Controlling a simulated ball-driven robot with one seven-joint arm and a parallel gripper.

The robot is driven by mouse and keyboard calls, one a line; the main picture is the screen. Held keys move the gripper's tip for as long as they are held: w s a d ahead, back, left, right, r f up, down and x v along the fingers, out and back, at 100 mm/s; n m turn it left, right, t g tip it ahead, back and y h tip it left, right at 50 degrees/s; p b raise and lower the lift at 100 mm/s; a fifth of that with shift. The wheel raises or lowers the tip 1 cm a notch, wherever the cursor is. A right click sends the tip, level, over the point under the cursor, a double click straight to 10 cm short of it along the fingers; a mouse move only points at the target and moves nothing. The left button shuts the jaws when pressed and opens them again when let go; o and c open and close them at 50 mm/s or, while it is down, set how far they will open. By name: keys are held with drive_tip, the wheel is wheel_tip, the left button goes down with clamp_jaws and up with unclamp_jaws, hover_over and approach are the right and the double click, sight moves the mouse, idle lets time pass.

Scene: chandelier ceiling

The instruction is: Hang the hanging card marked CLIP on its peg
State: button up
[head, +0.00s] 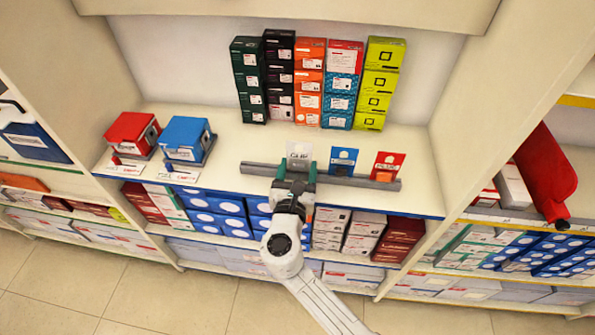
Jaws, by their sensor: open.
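The white card marked CLIP (299,154) stands upright above the left-middle part of a grey rail (258,168) on the shelf. My gripper (297,173) is just in front of and below the card, at the rail. Its fingers are open, one on each side of the card's lower part. My gripper hides the card's lower edge and any peg behind it, so I cannot tell whether the card hangs on one. To the right on the rail are a blue card (343,161) and a red card marked PLUG (388,167).
Stacks of coloured boxes (309,80) stand at the back of the shelf. A red box (132,132) and a blue box (187,138) stand on holders at the left. A red object (545,170) juts out at the right. Shelf space behind the rail is clear.

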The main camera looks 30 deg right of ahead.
sight(298, 157)
drive_tip(key=shift+r, duration=0.1)
drive_tip(key=c, duration=0.3)
wheel_tip(298, 157, up, 4)
drive_tip(key=p, duration=0.4)
drive_tip(key=shift+r+p, duration=0.25)
drive_tip(key=shift+p, duration=0.05)
drive_tip(key=shift+c, duration=0.2)
drive_tip(key=r+p+v, duration=0.1)
drive_tip(key=p+v, duration=0.3)
drive_tip(key=v, duration=0.6)
drive_tip(key=shift+r+p, duration=0.2)
drive_tip(key=shift+p, duration=0.1)
